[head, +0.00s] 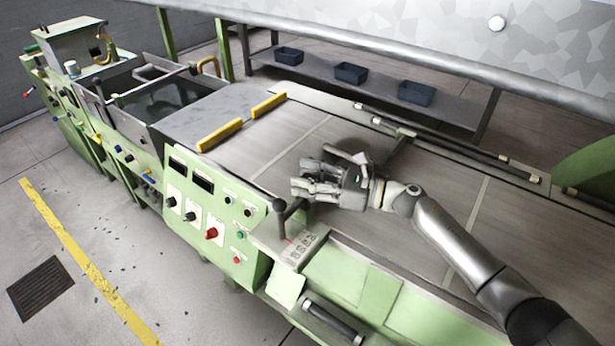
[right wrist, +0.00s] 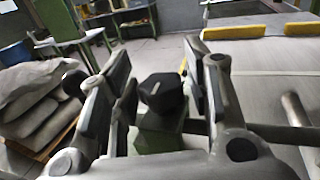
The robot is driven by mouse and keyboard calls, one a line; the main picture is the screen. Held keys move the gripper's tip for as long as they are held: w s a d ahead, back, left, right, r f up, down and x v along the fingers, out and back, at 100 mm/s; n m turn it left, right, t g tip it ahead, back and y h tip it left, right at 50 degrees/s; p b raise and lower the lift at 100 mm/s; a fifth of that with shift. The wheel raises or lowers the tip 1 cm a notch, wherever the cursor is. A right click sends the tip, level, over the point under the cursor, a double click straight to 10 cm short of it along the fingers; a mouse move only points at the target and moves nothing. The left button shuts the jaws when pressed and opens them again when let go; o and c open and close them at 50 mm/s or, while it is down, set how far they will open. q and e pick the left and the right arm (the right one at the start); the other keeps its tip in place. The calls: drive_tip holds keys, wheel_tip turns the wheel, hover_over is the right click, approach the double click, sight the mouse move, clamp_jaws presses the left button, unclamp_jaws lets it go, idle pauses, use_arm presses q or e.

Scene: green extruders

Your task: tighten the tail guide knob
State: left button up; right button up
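A black knob (head: 279,205) stands on a short post at the near edge of the green machine, beside the control panel; I take it for the tail guide knob. My right gripper (head: 298,180) is over the grey machine bed, just right of and behind the knob in the head view. In the right wrist view the right gripper (right wrist: 157,70) has its fingers spread apart. A black knob (right wrist: 163,93) on a green block shows in the gap between them, with no clear contact. My left gripper is not in view.
The control panel (head: 212,214) carries dials and buttons. Two yellow bars (head: 220,135) lie across the bed further left. A dark rail (head: 440,145) runs along the far side. In the right wrist view, stacked sacks (right wrist: 30,98) stand at left.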

drive_tip(key=shift+c, duration=1.1)
drive_tip(key=c, duration=0.4)
drive_tip(key=shift+m+t+p, duration=0.35)
drive_tip(key=shift+m+t, duration=0.05)
drive_tip(key=shift+r+m+t+h+p, duration=0.15)
drive_tip(key=shift+m+t+h+p, duration=0.4)
drive_tip(key=shift+t, duration=0.35)
drive_tip(key=m+t+h+p, duration=0.6)
drive_tip(key=t, duration=0.1)
drive_tip(key=shift+a+h, duration=0.1)
drive_tip(key=shift+h, duration=0.15)
drive_tip(key=m+t+h+p, duration=0.1)
drive_tip(key=m+h, duration=0.1)
drive_tip(key=h, duration=0.1)
drive_tip(key=shift+m+t+h, duration=0.35)
drive_tip(key=shift+t+h, duration=0.05)
drive_tip(key=shift+m+t+h, duration=0.5)
drive_tip(key=shift+m+h, duration=0.9)
drive_tip(key=shift+h, duration=0.7)
